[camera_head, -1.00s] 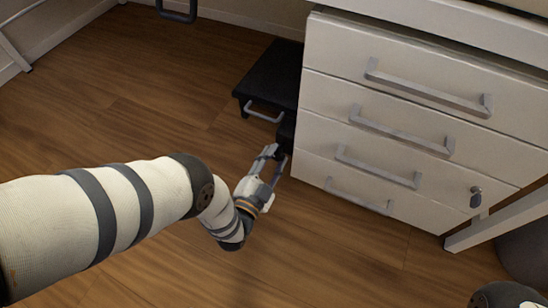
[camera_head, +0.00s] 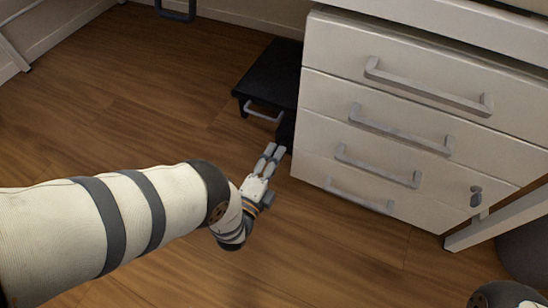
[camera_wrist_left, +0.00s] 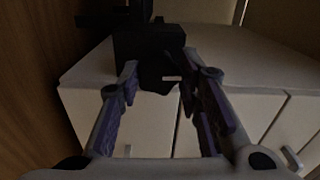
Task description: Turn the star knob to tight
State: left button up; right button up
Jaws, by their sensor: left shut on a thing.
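The star knob (camera_wrist_left: 158,78) is a dark, lobed shape with a small pale mark on its face in the left wrist view. It sits on the front of a black block (camera_wrist_left: 148,42). My left gripper (camera_wrist_left: 158,72) is shut on the knob, with one finger on each side. In the head view my left gripper (camera_head: 276,151) reaches from below to the black block (camera_head: 287,127) beside the drawer cabinet. The knob itself is hidden or too dark to make out there. The tight mark cannot be read. My right gripper is out of view.
A white drawer cabinet (camera_head: 330,88) with grey handles stands close to the right of my left gripper. A low black unit (camera_head: 272,72) with a silver handle (camera_head: 263,112) lies behind the gripper. The wooden floor (camera_head: 140,110) to the left is clear.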

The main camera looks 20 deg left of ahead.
pick_arm(q)
jog(key=shift+a+r+m, duration=0.1)
jog(key=shift+a+m, duration=0.1)
jog(key=shift+m, duration=0.2)
jog(key=o, duration=1.2)
jog(key=shift+d, duration=0.1)
jog(key=s, duration=1.2)
jog(key=shift+a, duration=0.2)
